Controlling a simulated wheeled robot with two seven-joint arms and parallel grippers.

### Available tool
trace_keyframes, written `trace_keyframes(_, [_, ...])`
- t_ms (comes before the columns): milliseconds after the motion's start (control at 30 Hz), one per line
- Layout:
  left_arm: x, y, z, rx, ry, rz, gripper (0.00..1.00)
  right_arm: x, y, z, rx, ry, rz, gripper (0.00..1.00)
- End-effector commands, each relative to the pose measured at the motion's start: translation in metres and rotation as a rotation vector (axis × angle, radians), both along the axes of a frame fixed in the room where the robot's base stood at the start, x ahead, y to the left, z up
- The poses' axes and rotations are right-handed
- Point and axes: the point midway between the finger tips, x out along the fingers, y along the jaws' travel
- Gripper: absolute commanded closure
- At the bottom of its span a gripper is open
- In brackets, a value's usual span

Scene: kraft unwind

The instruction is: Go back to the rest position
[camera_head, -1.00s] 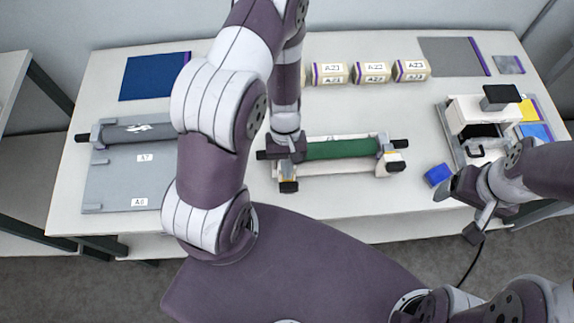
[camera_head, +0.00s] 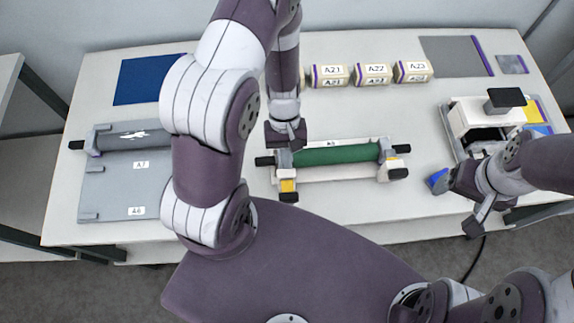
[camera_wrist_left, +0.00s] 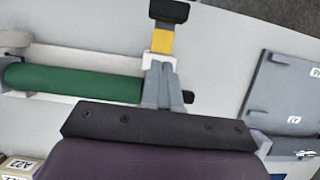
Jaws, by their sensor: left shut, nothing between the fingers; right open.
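My left gripper (camera_head: 287,145) is shut and empty. It is above the left end of the stand (camera_head: 340,172) that carries a green roller (camera_head: 335,155).
A grey plate (camera_head: 110,190) with a dark roller (camera_head: 135,140) lies at the left. Labelled boxes (camera_head: 371,75) stand in a row behind the green roller. A white device with a black top (camera_head: 505,98) stands at the right. A blue sheet (camera_head: 148,80) lies back left.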

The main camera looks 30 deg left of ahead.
Motion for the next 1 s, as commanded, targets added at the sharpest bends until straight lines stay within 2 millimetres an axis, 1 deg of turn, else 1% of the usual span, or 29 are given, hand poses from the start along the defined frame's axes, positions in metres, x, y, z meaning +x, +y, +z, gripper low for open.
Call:
trace_keyframes(33, [0.006,0.003,0.011,-0.001,-0.005,0.001,1.00,0.000,0.000,-0.005,0.000,0.002,0.000,0.19])
trace_keyframes(100, [0.012,0.007,0.028,0.000,-0.006,0.001,1.00,0.000,0.000,-0.007,0.000,0.001,0.000,0.19])
trace_keyframes(200, [0.019,0.011,0.048,0.002,-0.006,0.001,1.00,0.000,0.000,-0.010,0.000,0.001,0.000,0.19])
trace_keyframes(300, [0.023,0.014,0.062,0.001,-0.006,0.002,1.00,-0.001,0.000,-0.012,0.000,0.001,0.000,0.19])
trace_keyframes(433, [0.025,0.015,0.069,0.001,-0.003,0.000,1.00,-0.001,0.000,-0.012,0.000,0.001,0.000,0.19])
trace_keyframes(600, [0.026,0.015,0.069,0.000,-0.009,-0.007,1.00,0.000,0.000,-0.011,0.000,0.001,0.000,0.19])
trace_keyframes(633, [0.027,0.017,0.067,0.002,-0.026,-0.033,1.00,0.000,0.000,-0.011,0.000,0.001,0.000,0.19])
trace_keyframes(667, [0.020,0.020,0.066,0.008,-0.037,-0.074,1.00,0.000,0.000,-0.011,0.000,0.001,0.000,0.19])
trace_keyframes(700, [0.016,0.023,0.069,0.022,-0.079,-0.139,1.00,0.000,0.000,-0.015,0.000,0.001,0.000,0.19])
trace_keyframes(767, [0.011,0.024,0.075,0.051,-0.178,-0.268,1.00,0.000,0.000,-0.029,0.000,0.001,0.000,0.19])
trace_keyframes(800, [0.008,0.023,0.081,0.071,-0.248,-0.352,1.00,0.000,0.000,-0.038,0.000,0.001,0.000,0.19])
trace_keyframes(900, [0.002,0.015,0.096,0.115,-0.406,-0.512,1.00,-0.001,0.000,-0.058,0.000,0.002,0.000,0.19])
trace_keyframes(967, [0.001,0.010,0.104,0.128,-0.461,-0.550,1.00,-0.001,0.000,-0.064,0.000,0.002,0.000,0.19])
trace_keyframes(1000, [0.004,0.007,0.109,0.131,-0.486,-0.558,1.00,-0.001,0.000,-0.066,0.000,0.002,0.000,0.19])
